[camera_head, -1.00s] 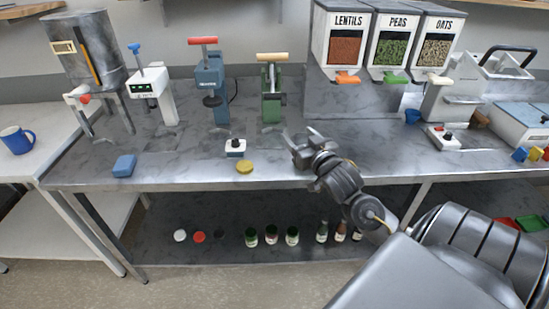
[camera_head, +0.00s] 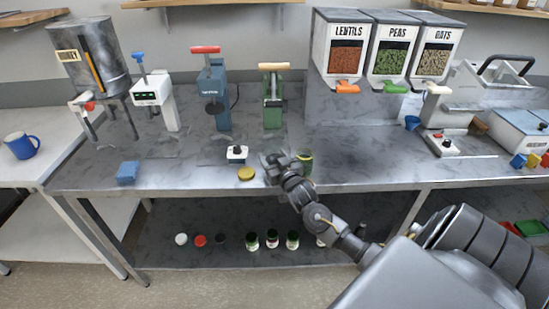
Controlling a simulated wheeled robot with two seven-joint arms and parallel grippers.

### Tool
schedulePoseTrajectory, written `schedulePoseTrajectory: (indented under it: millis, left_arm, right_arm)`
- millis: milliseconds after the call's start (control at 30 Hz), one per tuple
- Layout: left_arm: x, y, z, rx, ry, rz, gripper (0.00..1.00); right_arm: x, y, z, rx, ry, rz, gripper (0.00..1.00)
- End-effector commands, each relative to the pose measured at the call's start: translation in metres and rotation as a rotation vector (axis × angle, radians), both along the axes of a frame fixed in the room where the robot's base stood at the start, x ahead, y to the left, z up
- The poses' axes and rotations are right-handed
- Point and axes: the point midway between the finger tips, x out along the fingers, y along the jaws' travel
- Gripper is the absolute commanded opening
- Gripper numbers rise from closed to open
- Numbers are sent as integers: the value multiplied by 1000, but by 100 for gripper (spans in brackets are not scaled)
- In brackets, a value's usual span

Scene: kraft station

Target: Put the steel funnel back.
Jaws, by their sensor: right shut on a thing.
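My right gripper (camera_head: 271,161) is over the front middle of the steel bench, just right of the yellow disc. It is shut on a small grey thing that blends with the fingers; I take it for the steel funnel, but its shape is not clear. A green jar (camera_head: 306,160) stands on the bench just right of the gripper, partly hidden by my arm. My left gripper is not in view.
A yellow disc (camera_head: 246,174) and a small white device with a black knob (camera_head: 237,153) are close left of the gripper. Green (camera_head: 272,100) and blue (camera_head: 213,95) lever presses stand behind. Dispensers (camera_head: 388,48) hang at back right. Bench space toward the blue block (camera_head: 128,172) is clear.

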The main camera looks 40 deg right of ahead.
Motion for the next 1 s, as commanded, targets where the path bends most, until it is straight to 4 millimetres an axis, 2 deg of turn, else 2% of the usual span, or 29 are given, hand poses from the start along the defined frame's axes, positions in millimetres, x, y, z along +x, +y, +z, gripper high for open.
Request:
schedulePoseTrajectory:
  millis: [133,433,467,533,867,1000]
  left_arm:
    - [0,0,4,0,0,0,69]
    - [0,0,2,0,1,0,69]
    - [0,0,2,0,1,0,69]
    - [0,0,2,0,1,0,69]
    - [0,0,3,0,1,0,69]
    - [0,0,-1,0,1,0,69]
  right_arm:
    - [0,0,-8,0,-1,1,40]
    - [0,0,-11,0,-1,0,40]
    - [0,0,-11,0,-1,0,64]
    - [0,0,-11,0,-1,0,72]
    - [-1,1,-8,0,-1,1,72]
    - [-19,6,-11,0,-1,2,72]
